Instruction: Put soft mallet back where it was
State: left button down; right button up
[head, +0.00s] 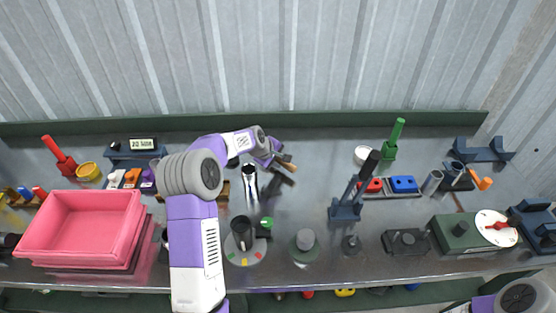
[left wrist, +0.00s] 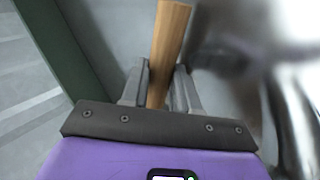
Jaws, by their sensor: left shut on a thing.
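My left gripper (head: 277,160) reaches over the back middle of the bench, near the dark green back rail. In the left wrist view its two fingers (left wrist: 160,88) are shut on the wooden handle of the soft mallet (left wrist: 169,40). In the head view a short piece of the brown handle (head: 288,165) shows beside the fingers. My right gripper is out of view; only part of my right arm shows at the bottom right corner.
A shiny metal piece (head: 250,182) stands close to the left gripper. Pink stacked trays (head: 80,228) fill the left front. A dark blue stand (head: 345,208) with a tilted black-handled tool is to the right. Bare bench (head: 310,190) lies between.

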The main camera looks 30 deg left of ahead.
pick_arm(q)
jog(key=c, duration=1.3)
grip_release()
jog(key=shift+f, duration=0.15)
jog(key=o, duration=0.5)
jog(key=shift+c, duration=0.2)
jog(key=shift+r, duration=0.3)
jog(key=p+v, duration=0.1)
jog(key=v, duration=1.1)
jog(key=shift+p, duration=0.3)
